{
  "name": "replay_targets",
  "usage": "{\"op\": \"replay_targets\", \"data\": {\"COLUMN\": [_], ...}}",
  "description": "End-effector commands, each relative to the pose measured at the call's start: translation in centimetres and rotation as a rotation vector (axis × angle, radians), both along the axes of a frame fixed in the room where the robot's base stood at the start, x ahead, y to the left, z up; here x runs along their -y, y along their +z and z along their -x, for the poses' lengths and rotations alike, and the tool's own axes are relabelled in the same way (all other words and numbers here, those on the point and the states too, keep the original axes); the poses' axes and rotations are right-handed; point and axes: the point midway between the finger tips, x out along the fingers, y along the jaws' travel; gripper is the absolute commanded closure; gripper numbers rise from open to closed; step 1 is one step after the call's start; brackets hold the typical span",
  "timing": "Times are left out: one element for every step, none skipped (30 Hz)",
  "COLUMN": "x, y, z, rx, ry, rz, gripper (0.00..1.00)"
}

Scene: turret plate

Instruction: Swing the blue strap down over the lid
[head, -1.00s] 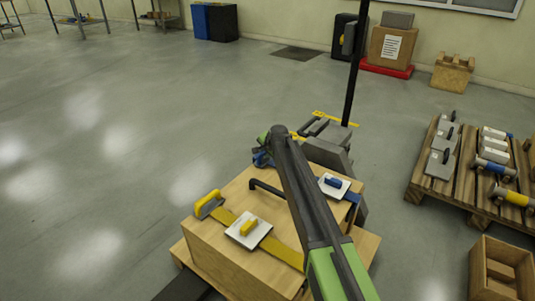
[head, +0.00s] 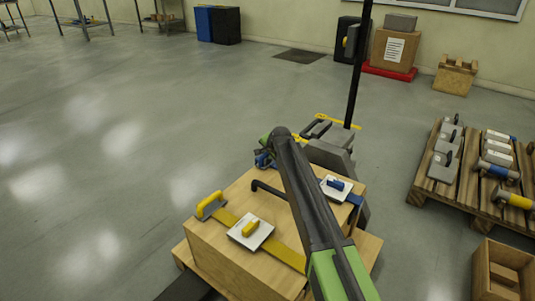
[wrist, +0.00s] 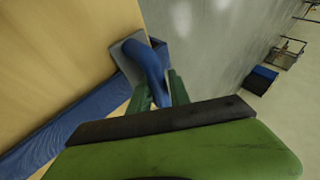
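A wooden crate (head: 215,250) stands low in the head view, with its flat wooden lid on top. A blue strap (head: 355,199) shows at the lid's right edge, beside a white plate with a blue handle (head: 335,184). In the wrist view a blue strap (wrist: 70,133) runs along the wood to a grey plate (wrist: 125,62) with a curved blue handle (wrist: 150,62). My gripper (head: 265,160) is at the crate's far edge, mostly behind my arm. In the wrist view its green fingers (wrist: 160,85) lie on either side of the blue handle; whether they press on it is unclear.
A yellow strap (head: 285,254) crosses the lid's near side, with a white plate and yellow handle on it. A black bar handle (head: 268,188) rises from the lid. A dark post (head: 358,75) stands behind. A loaded pallet (head: 420,190) is at right; the left floor is clear.

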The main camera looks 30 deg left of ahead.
Motion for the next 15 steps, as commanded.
{"op": "replay_targets", "data": {"x": [0.3, 0.4, 0.6, 0.9, 1.2, 1.7, 2.0, 2.4, 3.0, 3.4, 3.7, 4.2, 4.6, 5.0, 5.5], "y": [0.1, 0.4, 0.9, 1.4, 2.0, 2.9, 3.7, 4.4, 5.4, 6.1, 6.8, 7.7, 8.4, 9.1, 9.9], "z": [0.3, 0.5, 0.7, 1.0, 1.3, 1.8, 2.2, 2.6, 3.2, 3.6, 4.0, 4.5, 4.9, 5.3, 5.8], "rx": [-0.008, -0.008, -0.007, -0.007, -0.007, -0.007, -0.005, -0.005, -0.004, -0.003, -0.003, -0.002, -0.002, -0.002, 0.000], "ry": [0.001, 0.001, 0.000, 0.000, 0.000, 0.001, 0.000, 0.000, 0.000, 0.000, 0.000, 0.000, 0.000, 0.000, 0.000], "rz": [0.006, 0.006, 0.006, 0.006, 0.006, 0.005, 0.005, 0.005, 0.004, 0.003, 0.002, 0.002, 0.002, 0.002, 0.001], "gripper": [0.59, 0.59, 0.59, 0.59, 0.59, 0.59, 0.59, 0.59, 0.59, 0.59, 0.59, 0.59, 0.59, 0.59, 0.59]}}
